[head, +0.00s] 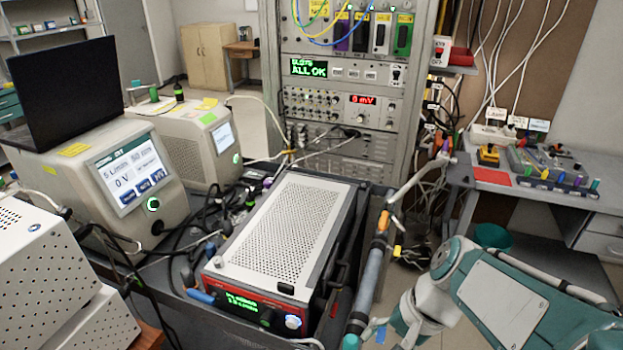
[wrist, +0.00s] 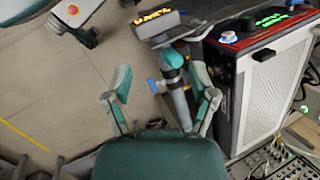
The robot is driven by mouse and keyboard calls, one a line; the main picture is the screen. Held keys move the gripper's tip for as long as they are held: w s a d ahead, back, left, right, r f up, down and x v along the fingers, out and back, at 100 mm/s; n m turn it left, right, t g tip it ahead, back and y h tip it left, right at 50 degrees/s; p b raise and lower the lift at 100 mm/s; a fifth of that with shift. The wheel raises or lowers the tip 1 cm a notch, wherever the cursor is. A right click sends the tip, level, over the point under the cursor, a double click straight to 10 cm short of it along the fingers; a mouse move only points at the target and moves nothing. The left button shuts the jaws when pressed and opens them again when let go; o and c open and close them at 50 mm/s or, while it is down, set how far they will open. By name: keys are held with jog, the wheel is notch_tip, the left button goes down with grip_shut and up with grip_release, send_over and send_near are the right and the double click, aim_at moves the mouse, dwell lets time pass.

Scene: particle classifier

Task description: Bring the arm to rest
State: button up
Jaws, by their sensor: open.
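My arm (head: 505,295), teal and white, comes in at the lower right of the head view, beside the bench that holds the red-framed instrument. Its far end runs down to the bottom edge, and I cannot make out the fingers there. In the wrist view my gripper (wrist: 162,78) has its two teal fingers spread wide apart, with nothing held between them. A grey tube (wrist: 181,106) with a blue valve handle (wrist: 153,86) shows behind and between the fingers; I cannot tell how close it is.
The red-framed instrument (head: 285,235) stands left of my arm and also shows in the wrist view (wrist: 262,95). A tall equipment rack (head: 345,165) is behind; a side bench (head: 520,190) is at right. Bare floor (wrist: 60,95) shows left of my gripper.

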jog(key=s+d+r+n+t+h, duration=0.2)
jog(key=d+r+n+t+h, duration=0.1)
jog(key=r+n+t+h, duration=0.1)
notch_tip(320, 180, up, 4)
jog(key=n+t, duration=0.1)
jog(key=n, duration=0.1)
jog(key=shift+s+d+n+t+h, duration=0.2)
jog(key=shift+d+n+t+h, duration=0.1)
jog(key=shift+d+t+h, duration=0.1)
jog(key=shift+a+f, duration=0.1)
jog(key=shift+a, duration=0.05)
dwell(0.5)
